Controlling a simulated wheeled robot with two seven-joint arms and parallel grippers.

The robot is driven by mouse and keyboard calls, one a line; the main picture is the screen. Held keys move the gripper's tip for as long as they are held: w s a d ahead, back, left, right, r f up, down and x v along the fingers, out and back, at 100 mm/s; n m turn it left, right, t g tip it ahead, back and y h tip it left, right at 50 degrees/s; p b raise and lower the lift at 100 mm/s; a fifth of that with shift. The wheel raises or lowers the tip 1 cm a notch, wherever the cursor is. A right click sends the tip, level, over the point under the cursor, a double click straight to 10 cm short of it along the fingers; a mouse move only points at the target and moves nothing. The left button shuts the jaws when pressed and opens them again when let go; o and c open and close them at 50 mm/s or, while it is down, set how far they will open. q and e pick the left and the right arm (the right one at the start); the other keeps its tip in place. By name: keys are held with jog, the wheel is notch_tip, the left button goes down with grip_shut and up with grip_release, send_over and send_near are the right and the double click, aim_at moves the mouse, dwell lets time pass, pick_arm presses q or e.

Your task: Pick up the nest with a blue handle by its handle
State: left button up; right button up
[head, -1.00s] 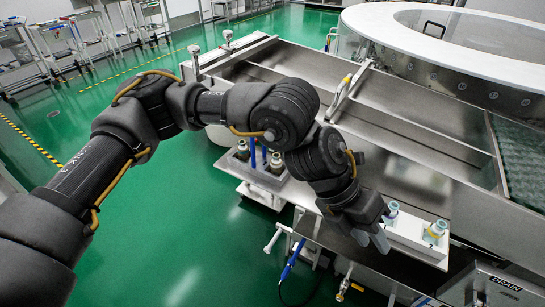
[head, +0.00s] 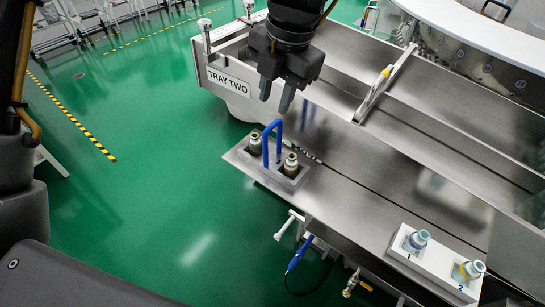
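The nest (head: 287,182) is a small grey block with a tall blue loop handle (head: 267,143). It stands at the left end of the steel ledge and holds two bottles, one (head: 255,144) on the left of the handle and one (head: 291,165) on the right. My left gripper (head: 275,101) is above the handle in the picture, pointing down, its two fingers spread with a gap between them and nothing in it. It does not appear to touch the handle. My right gripper is not in view.
A white holder (head: 430,269) with two bottles, marked 1 and 2, sits at the ledge's right end. The steel trough labelled TRAY TWO (head: 227,81) lies behind, with a bar with a yellow part (head: 384,75) across it. Green floor (head: 170,190) is open at left.

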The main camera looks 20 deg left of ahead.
aim_at(273, 124)
pick_arm(q)
jog(key=f, duration=0.3)
jog(key=shift+w+a+f, duration=0.25)
jog(key=shift+a, duration=0.05)
jog(key=shift+f+p, duration=0.3)
jog(key=shift+p, duration=0.05)
jog(key=f, duration=0.2)
jog(key=f+p, duration=0.1)
jog(key=shift+w+a+f, duration=0.1)
jog(key=shift+w+f, duration=0.15)
jog(key=shift+f, duration=0.05)
jog(key=shift+a+f, duration=0.1)
jog(key=shift+f, duration=0.4)
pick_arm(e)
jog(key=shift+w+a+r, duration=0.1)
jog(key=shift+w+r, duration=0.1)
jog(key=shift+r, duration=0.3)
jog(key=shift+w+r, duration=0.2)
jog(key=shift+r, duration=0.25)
pick_arm(q)
grip_shut()
